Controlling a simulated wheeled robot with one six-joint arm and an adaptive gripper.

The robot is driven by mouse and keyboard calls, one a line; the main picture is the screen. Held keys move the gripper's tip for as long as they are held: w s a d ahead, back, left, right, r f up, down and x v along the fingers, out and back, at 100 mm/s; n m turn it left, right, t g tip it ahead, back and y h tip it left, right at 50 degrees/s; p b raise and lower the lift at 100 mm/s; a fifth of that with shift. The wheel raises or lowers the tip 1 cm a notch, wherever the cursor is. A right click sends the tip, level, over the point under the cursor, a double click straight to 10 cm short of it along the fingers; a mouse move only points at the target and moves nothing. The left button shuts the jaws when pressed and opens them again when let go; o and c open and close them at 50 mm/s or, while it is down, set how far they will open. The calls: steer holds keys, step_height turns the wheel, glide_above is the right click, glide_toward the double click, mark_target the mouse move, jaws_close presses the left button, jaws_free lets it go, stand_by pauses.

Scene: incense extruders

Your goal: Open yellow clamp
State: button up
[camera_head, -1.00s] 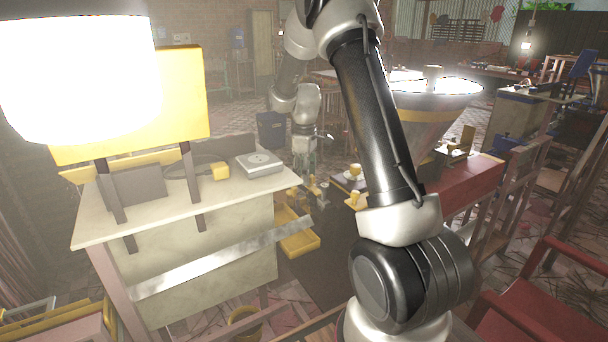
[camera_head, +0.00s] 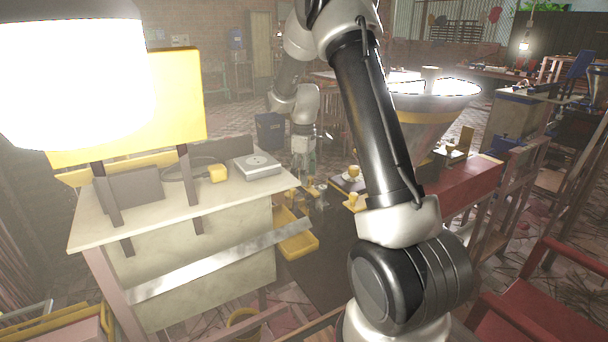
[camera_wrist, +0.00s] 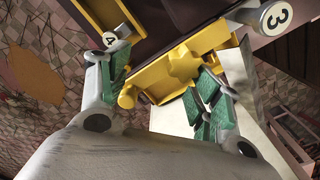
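In the wrist view, a yellow clamp (camera_wrist: 182,68) with a blocky raised middle is fixed along the edge of a dark surface. My gripper (camera_wrist: 160,76) has green-padded fingers spread apart, one on each side of the clamp's raised part. The right finger's pads look very close to the yellow part; I cannot tell whether they touch. In the head view my gripper (camera_head: 304,168) points down beyond the pale table, near several small yellow parts. Which of these is the clamp is too small to tell.
In the head view, a yellow tray (camera_head: 299,246) lies below my gripper. A pale table (camera_head: 235,198) is to its left and a large funnel (camera_head: 428,125) to its right.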

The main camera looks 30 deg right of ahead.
step_height(320, 180, up, 12)
stand_by(0.5)
steer(key=shift+c, duration=0.2)
steer(key=shift+w+f, duration=0.2)
steer(key=shift+f, duration=0.05)
steer(key=shift+c, duration=1.1)
steer(key=shift+n, duration=0.6)
steer(key=w+f, duration=0.4)
steer(key=shift+w+a+f, duration=0.15)
steer(key=shift+a+f, duration=0.05)
steer(key=shift+f, duration=0.1)
step_height(320, 180, down, 8)
steer(key=shift+r, duration=0.15)
jaws_close()
